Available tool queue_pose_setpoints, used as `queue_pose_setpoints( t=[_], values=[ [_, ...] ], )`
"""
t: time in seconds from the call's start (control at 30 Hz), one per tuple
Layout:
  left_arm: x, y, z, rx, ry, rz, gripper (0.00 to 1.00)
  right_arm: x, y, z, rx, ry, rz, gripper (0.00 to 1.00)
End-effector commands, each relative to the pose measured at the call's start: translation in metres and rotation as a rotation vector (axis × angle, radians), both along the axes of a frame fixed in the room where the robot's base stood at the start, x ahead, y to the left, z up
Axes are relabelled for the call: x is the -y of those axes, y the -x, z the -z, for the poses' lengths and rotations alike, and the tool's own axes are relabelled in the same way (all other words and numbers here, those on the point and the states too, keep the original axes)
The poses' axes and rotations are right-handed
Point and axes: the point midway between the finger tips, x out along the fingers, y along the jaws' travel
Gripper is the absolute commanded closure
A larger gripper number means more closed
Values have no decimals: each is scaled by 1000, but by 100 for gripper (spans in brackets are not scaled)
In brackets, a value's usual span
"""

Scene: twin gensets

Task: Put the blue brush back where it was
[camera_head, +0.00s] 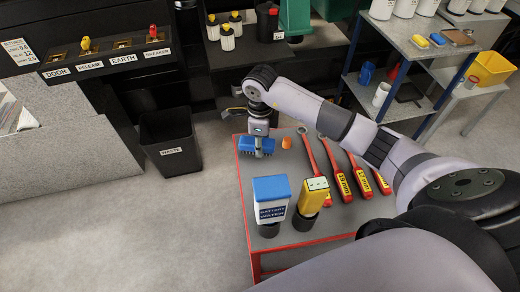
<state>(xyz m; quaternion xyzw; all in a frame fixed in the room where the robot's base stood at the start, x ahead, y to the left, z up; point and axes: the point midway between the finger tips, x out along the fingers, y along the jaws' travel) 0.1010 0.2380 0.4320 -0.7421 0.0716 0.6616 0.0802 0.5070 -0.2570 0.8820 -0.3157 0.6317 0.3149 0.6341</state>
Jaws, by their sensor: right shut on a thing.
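The blue brush (246,145) is at the back left corner of the red-edged grey table (222,205). My right gripper (258,152) points down at it and is shut on it. The fingers hide part of the brush. I cannot tell whether the brush touches the tabletop or is just above it. My left gripper does not show.
A small orange object (287,143) is close right of the brush. Several red-handled wrenches (340,180) lie further right. A blue-capped white bottle (271,200) and a yellow device (312,197) stand in front. A black waste bin (170,143) stands on the floor left of the table.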

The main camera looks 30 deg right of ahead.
Motion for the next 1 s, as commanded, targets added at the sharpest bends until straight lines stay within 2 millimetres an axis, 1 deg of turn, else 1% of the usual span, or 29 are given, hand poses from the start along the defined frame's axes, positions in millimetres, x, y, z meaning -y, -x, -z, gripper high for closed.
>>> queue_pose_setpoints(
  t=[0.13, 0.3, 0.43, 0.57, 0.67, 0.7, 1.0],
  values=[
    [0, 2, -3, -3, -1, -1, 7, 0, 2, 16, -4, -1, 1, 88],
    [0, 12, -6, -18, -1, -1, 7, 0, 1, 40, -4, 0, 2, 88],
    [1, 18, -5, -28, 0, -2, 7, 0, 0, 41, 1, -1, 0, 88],
    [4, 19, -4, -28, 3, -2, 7, 0, 0, 42, 0, 0, 0, 88],
    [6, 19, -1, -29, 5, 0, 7, 0, 0, 46, 0, 0, 0, 88],
    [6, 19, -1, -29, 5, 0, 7, 0, 0, 45, -1, 1, 0, 65],
    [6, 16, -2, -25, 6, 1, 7, 0, 0, 44, -1, -1, 0, 46]
  ],
)
